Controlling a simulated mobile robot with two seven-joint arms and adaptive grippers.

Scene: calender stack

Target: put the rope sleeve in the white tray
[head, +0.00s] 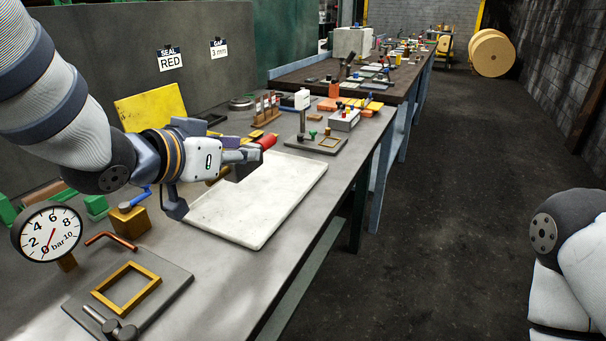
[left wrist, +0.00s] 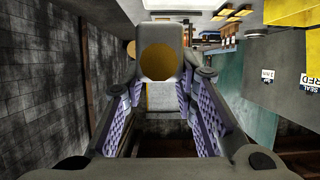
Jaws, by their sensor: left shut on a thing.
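The white tray (head: 255,212) lies flat on the near workbench and looks empty where it shows. In the left wrist view a round gold end face (left wrist: 158,62) shows between the fingers (left wrist: 160,100). The fingers hide its middle, and its height above the tray is hard to tell. My right gripper is out of the head view; only part of that arm shows.
A pressure gauge (head: 47,232), a brass block (head: 130,219) and a plate with a gold frame (head: 127,288) stand left of the tray. A stand (head: 302,110) and a switch box (head: 344,119) are beyond it. A yellow panel (head: 150,107) stands behind. The aisle is clear.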

